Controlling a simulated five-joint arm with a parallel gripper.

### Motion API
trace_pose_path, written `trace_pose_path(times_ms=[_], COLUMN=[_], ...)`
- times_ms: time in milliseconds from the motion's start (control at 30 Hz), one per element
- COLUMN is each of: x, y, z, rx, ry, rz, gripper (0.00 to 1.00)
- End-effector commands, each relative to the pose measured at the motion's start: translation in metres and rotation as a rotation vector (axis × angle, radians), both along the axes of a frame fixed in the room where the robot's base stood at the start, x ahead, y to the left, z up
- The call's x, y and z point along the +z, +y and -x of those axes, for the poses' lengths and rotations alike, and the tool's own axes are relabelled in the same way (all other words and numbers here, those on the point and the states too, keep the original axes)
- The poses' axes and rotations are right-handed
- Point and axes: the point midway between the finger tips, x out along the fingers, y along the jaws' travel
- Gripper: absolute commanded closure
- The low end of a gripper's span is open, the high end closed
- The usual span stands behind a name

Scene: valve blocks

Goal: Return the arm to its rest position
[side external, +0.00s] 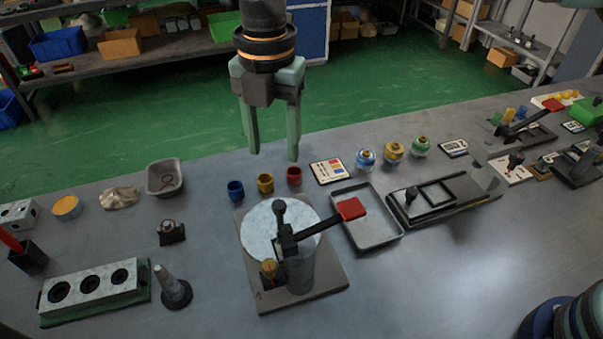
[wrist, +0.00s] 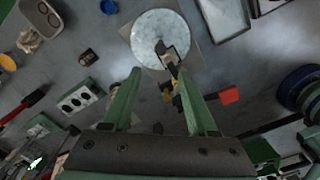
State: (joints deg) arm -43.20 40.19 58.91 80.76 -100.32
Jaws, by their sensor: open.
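My gripper (side external: 272,155) hangs pointing down above the far side of the bench, with its two green fingers apart and nothing between them. It also shows in the wrist view (wrist: 165,82). Below and in front of it in the side view is a round pale disc (side external: 260,240) on a square grey plate (side external: 325,281). A dark clamp with a red-ended lever (side external: 350,209) stands at the disc. The disc (wrist: 150,30) and the red lever end (wrist: 229,95) also show in the wrist view. The gripper appears clear of them.
A block with several holes (side external: 92,287) and a grey cone (side external: 173,290) stand at left. The front middle of the bench is clear.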

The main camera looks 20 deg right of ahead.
Motion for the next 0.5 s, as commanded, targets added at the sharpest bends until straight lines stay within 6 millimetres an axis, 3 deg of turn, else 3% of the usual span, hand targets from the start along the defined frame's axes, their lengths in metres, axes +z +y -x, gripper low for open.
trace_pose_path(times_ms=[267,367,500], x=[0.002,0.012,0.037], y=[-0.003,-0.018,-0.062], z=[-0.001,-0.006,-0.016], rx=[-0.017,-0.102,-0.356], ry=[-0.003,-0.016,-0.051], rz=[-0.003,-0.015,-0.055], gripper=[0.41,0.41,0.41])
